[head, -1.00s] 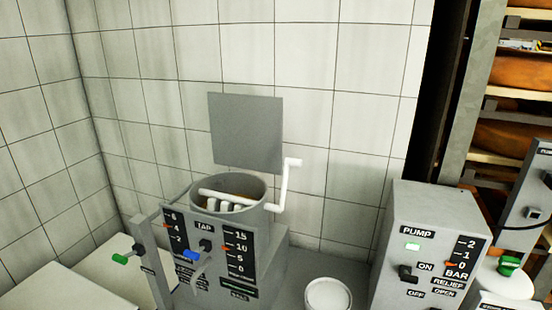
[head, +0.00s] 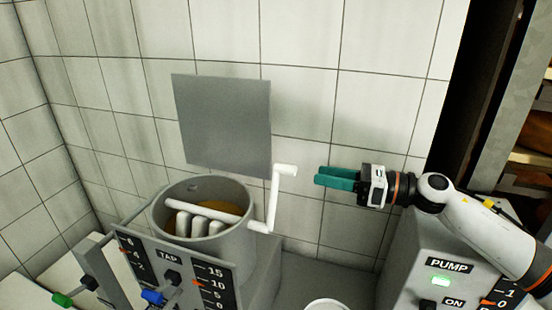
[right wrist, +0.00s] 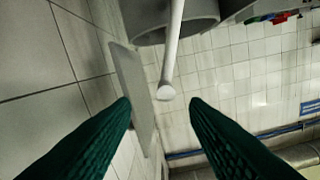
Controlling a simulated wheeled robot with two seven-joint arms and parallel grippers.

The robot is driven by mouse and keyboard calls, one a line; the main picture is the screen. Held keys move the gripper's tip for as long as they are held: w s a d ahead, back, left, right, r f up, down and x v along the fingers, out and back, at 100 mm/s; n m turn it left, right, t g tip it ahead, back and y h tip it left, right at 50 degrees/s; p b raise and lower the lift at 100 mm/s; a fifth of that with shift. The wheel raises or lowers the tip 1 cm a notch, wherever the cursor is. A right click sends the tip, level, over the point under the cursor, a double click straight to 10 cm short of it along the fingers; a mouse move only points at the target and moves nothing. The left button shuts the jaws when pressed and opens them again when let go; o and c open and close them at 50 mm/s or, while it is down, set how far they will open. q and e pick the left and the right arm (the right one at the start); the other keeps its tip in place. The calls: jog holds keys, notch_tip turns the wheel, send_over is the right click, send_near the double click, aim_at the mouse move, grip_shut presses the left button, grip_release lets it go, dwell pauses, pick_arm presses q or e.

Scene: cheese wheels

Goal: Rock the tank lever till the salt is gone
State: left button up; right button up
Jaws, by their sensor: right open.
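The tank (head: 232,242) is a grey round vessel with brownish liquid and a white bar with paddles (head: 200,222) inside. The white cranked lever (head: 274,200) rises at the tank's right side, its handle end (head: 287,170) at the top. My right gripper (head: 318,178) comes in from the right, open and empty, with green fingers pointing at the handle, a short gap away. In the right wrist view the lever (right wrist: 173,55) hangs between and beyond the two fingers (right wrist: 160,105), untouched. Whether salt is left in the tank I cannot tell. My left gripper is not in view.
A grey square plate (head: 222,125) stands upright behind the tank near the tiled wall. The tap panel (head: 180,268) with scales and blue and green knobs is in front. The pump box (head: 425,245) stands at right with a lit green lamp. A white bucket (head: 327,304) sits between.

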aim_at(281, 168)
jog(key=x, duration=0.2)
jog(key=p+x, duration=0.1)
jog(key=x, duration=0.1)
jog(key=s+r+p+x, duration=0.1)
jog(key=x, duration=0.1)
jog(key=shift+a, duration=0.25)
jog(key=x, duration=0.1)
jog(key=p+x, duration=0.1)
jog(key=x, duration=0.2)
jog(key=shift+w+f, duration=0.3)
jog(key=shift+f, duration=0.05)
jog(key=shift+a+p, duration=0.35)
jog(key=shift+a, duration=0.2)
jog(key=shift+w, duration=0.1)
jog(key=shift+f, duration=0.1)
grip_shut()
